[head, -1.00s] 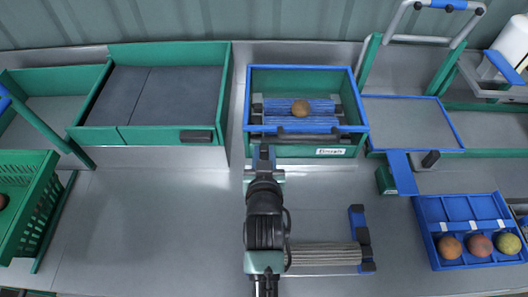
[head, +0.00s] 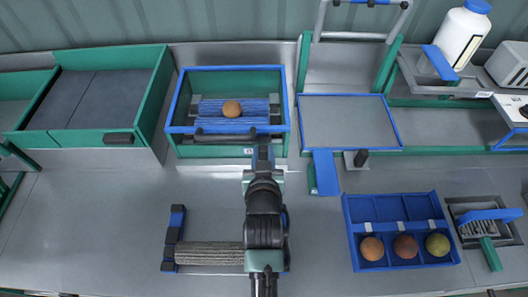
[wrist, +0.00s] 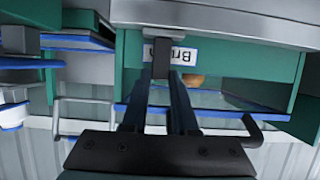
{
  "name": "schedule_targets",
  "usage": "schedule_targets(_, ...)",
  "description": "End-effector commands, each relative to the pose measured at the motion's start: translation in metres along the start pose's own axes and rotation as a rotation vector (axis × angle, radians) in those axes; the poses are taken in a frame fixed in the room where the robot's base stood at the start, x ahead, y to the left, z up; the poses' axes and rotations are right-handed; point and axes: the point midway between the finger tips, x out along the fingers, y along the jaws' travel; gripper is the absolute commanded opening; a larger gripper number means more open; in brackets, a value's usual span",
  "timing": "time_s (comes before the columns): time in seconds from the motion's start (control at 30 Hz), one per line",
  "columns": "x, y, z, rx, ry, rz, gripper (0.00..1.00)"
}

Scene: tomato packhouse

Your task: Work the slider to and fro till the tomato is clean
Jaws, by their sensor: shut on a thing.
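The tomato (head: 231,108) is round and brownish orange. It sits on blue ridged brush rollers (head: 250,122) inside a green box (head: 222,152) with a blue rim. In the wrist view only a small orange part of the tomato (wrist: 192,81) shows past the box wall. My gripper (head: 263,153) is at the front of the box, near its right end. The wrist view shows its fingers (wrist: 165,75) closed about a small dark piece, the slider (wrist: 160,57), in front of the box's label. The slider is mostly hidden by my arm in the head view.
A blue tray (head: 402,206) at the right holds 3 round fruits. A grey panel with blue edging (head: 350,120) lies right of the box. A brush (head: 482,222) stands at far right. A blue-ended bar frame (head: 170,242) lies on the steel bench left of my arm.

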Motion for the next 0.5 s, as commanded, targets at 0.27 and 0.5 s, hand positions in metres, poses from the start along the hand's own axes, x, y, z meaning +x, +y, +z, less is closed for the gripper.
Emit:
schedule_targets(0.27,0.0000,-0.0009,0.0005,0.000,-0.001,-0.002,0.40)
schedule_targets(0.5,0.0000,-0.0011,0.0003,0.000,-0.001,-0.002,0.57)
